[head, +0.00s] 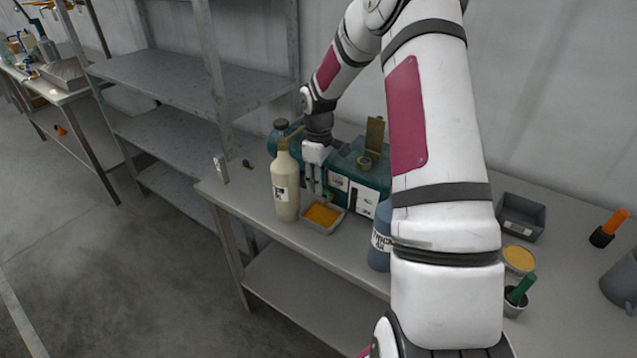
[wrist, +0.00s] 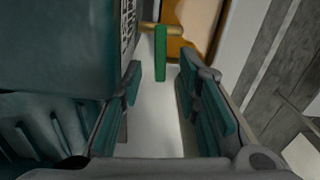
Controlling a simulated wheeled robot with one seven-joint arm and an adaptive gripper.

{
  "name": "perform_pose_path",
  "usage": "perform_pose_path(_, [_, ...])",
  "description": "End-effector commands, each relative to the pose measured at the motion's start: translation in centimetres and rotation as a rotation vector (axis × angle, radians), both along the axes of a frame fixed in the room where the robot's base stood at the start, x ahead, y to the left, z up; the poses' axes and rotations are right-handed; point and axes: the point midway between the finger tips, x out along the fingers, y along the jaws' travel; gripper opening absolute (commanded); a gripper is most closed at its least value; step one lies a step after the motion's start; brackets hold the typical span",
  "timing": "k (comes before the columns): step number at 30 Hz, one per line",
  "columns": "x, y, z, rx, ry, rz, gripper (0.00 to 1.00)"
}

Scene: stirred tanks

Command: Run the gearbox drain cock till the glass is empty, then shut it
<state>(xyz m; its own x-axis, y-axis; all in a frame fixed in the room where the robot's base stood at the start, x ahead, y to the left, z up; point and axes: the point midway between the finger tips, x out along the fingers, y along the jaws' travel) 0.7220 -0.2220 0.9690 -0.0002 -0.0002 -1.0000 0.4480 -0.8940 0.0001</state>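The teal gearbox (head: 357,190) stands on the bench with white labels on its front. In the wrist view its body (wrist: 60,50) fills the upper left. The drain cock shows there as a brass spout (wrist: 172,31) with a green lever (wrist: 160,54) crosswise to it. A grey tray (head: 332,231) holding orange oil (head: 322,214) sits by the gearbox; the oil also shows beyond the lever (wrist: 190,58). My gripper (head: 314,188) points down at the gearbox front. Its fingers (wrist: 160,84) are open and empty, with the lever just beyond their tips. I cannot make out the glass or its level.
A cream bottle (head: 285,188) stands close left of my gripper, and a blue bottle (head: 380,240) stands right of the tray, partly behind my arm. A grey bin (head: 521,217), a tub of orange stuff (head: 518,259) and a grey mug (head: 620,284) are farther right.

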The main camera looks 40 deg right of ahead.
Motion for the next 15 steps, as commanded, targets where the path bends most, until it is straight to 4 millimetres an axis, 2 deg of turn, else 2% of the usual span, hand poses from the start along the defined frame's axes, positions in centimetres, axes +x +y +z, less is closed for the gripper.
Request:
perform_pose_path(9, [0.1,-0.1,6.2,-0.002,-0.004,-0.001,0.3])
perform_pose_path(15, [0.1,0.0,9.5,-0.001,-0.003,-0.001,0.3])
